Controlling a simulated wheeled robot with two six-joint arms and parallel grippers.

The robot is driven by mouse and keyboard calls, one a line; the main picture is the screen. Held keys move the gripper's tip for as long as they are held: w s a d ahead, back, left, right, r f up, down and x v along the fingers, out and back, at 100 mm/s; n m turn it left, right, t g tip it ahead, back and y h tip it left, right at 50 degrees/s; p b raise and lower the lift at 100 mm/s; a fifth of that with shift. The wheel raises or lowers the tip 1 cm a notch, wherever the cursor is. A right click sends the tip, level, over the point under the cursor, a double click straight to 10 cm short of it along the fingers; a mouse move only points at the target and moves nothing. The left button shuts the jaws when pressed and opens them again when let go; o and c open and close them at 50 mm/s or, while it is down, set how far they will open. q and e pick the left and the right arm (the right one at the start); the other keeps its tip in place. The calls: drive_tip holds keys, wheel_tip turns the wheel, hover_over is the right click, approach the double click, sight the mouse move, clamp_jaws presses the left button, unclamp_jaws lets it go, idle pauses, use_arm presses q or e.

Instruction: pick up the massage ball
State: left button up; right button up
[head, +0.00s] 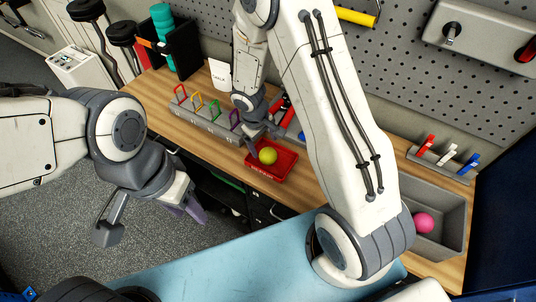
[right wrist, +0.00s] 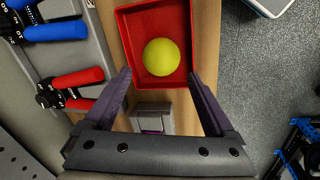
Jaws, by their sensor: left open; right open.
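A yellow-green ball (head: 268,155) sits in a small red tray (head: 283,172) on the wooden bench. In the right wrist view the ball (right wrist: 161,57) lies inside the tray (right wrist: 126,22), between and beyond my open fingertips. My right gripper (head: 263,138) is open and empty, close above the tray's back edge; it also shows in the right wrist view (right wrist: 160,78). A pink ball (head: 424,223) lies in a grey bin at the right. I cannot tell from looks alone which ball is the massage ball. My left gripper (head: 150,220) is open and empty, in front of the bench.
A grey rack with coloured clips (head: 205,118) stands left of the tray. Red and blue handled grips (right wrist: 75,78) lie beside it in the right wrist view. The grey bin (head: 452,250) is at the bench's right end. A blue padded surface (head: 240,262) lies in front.

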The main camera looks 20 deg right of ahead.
sight(266, 151)
drive_tip(key=shift+d+f+b, duration=0.1)
drive_tip(key=shift+d+f, duration=0.1)
drive_tip(key=shift+f, duration=0.8)
drive_tip(key=shift+d+f+b, duration=0.1)
drive_tip(key=shift+d+f, duration=0.05)
drive_tip(key=shift+f, duration=0.9)
drive_tip(key=shift+d+f+b, duration=0.1)
drive_tip(key=shift+d+f, duration=0.1)
drive_tip(key=shift+f, duration=0.8)
drive_tip(key=c, duration=1.2)
drive_tip(key=shift+c, duration=0.2)
drive_tip(key=shift+r, duration=0.15)
